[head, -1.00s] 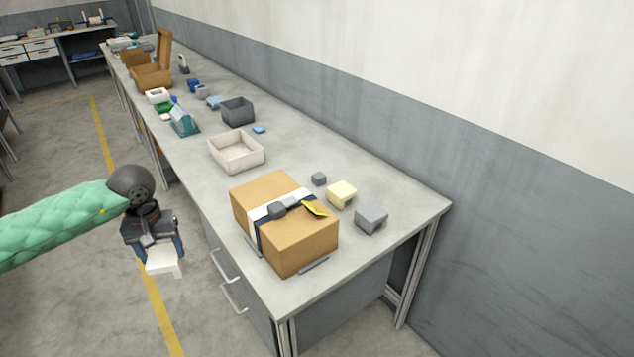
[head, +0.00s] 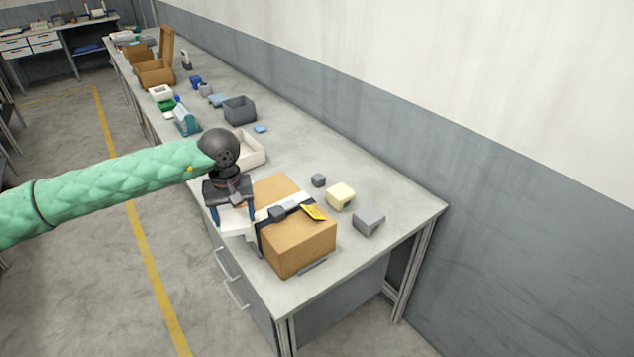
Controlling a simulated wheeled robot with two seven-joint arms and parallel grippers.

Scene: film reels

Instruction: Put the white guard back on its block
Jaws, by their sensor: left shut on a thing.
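My left gripper (head: 232,212) is shut on the white guard (head: 236,224) and holds it at the left side of the cardboard box (head: 300,250), near the table's front edge. I cannot tell whether the guard touches the box. The box has a white and black band across its top, with a small dark block (head: 279,212) and a yellow tag (head: 314,212) on it. I cannot tell which block belongs to the guard. My right gripper is not in view.
A small grey cube (head: 318,180), a cream block (head: 341,196) and a grey block (head: 369,221) stand right of the box. A pale tray (head: 252,150) is partly hidden behind my left gripper. A dark grey bin (head: 239,110) stands farther back.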

